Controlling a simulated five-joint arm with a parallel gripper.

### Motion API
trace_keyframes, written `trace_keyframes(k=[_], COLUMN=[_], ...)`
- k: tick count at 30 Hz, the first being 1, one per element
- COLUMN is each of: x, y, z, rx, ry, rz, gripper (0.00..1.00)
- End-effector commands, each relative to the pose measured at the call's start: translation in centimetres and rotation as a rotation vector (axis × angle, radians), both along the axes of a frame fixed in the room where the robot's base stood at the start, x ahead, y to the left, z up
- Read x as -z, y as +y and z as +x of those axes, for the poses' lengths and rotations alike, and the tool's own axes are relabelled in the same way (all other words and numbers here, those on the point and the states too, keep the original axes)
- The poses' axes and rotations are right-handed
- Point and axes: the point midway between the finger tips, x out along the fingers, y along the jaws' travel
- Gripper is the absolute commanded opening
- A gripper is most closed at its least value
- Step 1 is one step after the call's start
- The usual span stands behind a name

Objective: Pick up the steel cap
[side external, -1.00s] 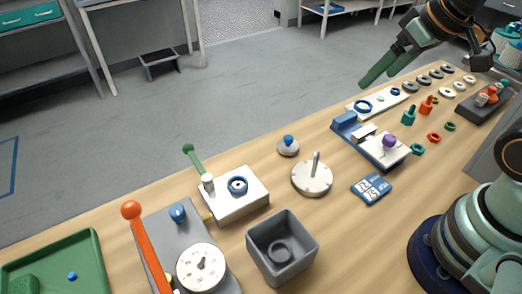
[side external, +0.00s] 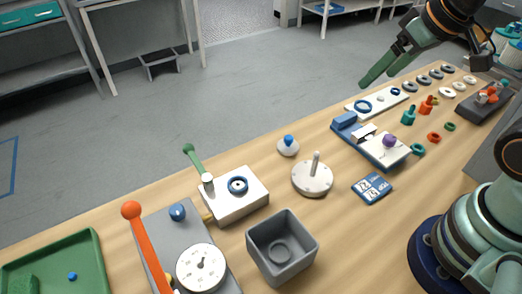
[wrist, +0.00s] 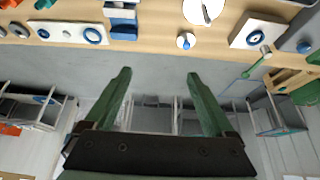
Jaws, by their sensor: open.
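I cannot tell for sure which piece is the steel cap. A small pale round piece with a blue knob (side external: 288,149) stands alone on the table; it also shows in the wrist view (wrist: 184,44), beyond the gap between my fingers. A larger pale disc with an upright metal peg (side external: 312,181) sits in front of it, and it shows at the top of the wrist view (wrist: 199,13). My gripper (side external: 378,76) is open and empty, high past the table's far edge and apart from everything. Its two green fingers are spread in the wrist view (wrist: 160,75).
A white block with a blue ring and green lever (side external: 248,205) stands left of the disc. A grey open box (side external: 306,245) is in front. A blue slide fixture (side external: 362,145) and a white strip (side external: 378,101) lie right. Bare wood surrounds the knobbed piece.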

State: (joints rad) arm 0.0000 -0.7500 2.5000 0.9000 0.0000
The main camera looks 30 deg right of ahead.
Motion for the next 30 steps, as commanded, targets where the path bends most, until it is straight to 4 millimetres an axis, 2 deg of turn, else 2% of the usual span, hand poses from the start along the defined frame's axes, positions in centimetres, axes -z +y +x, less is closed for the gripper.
trace_keyframes(k=[4,5,13,17,24,30], x=[0.0,0.0,0.0,-0.1,0.7,2.8], y=[0.0,0.0,0.0,0.4,2.1,4.0], z=[0.0,0.0,0.1,0.9,4.9,8.6], rx=[0.000,0.000,-0.006,-0.069,-0.371,-0.663], ry=[0.000,0.000,0.002,0.030,0.147,0.242], rz=[0.000,0.000,-0.002,-0.029,-0.141,-0.225], gripper=[0.89,1.00,1.00,1.00,1.00,1.00])
